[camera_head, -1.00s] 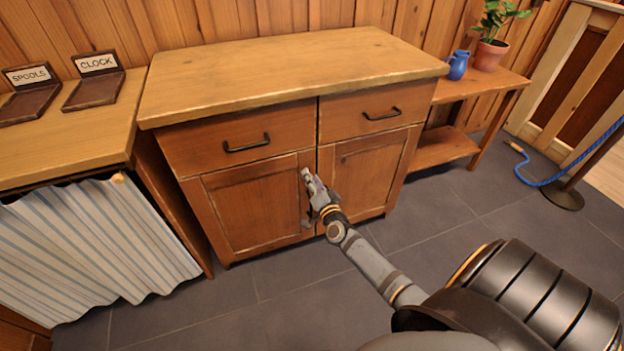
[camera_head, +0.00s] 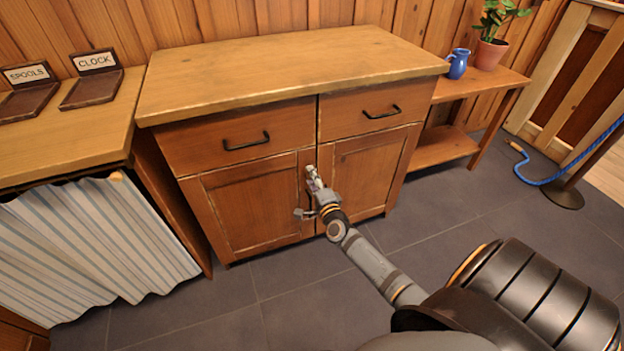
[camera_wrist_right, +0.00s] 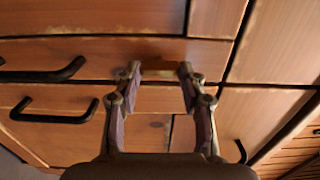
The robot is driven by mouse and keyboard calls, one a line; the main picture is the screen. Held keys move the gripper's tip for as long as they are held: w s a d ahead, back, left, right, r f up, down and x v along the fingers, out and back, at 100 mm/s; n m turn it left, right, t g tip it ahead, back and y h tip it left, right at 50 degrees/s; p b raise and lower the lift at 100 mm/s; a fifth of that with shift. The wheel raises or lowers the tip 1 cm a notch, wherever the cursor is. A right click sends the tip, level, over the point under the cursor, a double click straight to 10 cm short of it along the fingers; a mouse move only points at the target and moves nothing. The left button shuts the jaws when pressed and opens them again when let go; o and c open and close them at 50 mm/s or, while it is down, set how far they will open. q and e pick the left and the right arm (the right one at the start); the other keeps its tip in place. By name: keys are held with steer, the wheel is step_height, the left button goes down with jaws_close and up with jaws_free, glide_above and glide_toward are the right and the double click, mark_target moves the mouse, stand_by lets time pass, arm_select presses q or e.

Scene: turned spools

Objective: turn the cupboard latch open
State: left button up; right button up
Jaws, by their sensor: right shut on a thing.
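The wooden cupboard (camera_head: 250,205) has two doors below two drawers. The fingertips are shut on the latch's two ends. In the head view my right gripper (camera_head: 312,174) is at the upper part of the seam between the doors and mostly hides the latch. Both doors look closed. My left gripper is not in view.
Black drawer handles (camera_head: 247,142) stick out above the doors. A side table (camera_head: 505,78) with a blue jug (camera_head: 458,64) and a potted plant (camera_head: 489,55) stands at the right. A curtained counter (camera_head: 75,150) stands at the left. The floor before the cupboard is clear.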

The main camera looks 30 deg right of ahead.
stand_by(0.5)
steer(key=o, duration=1.1)
steer(key=shift+o, duration=0.2)
steer(key=v, duration=1.2)
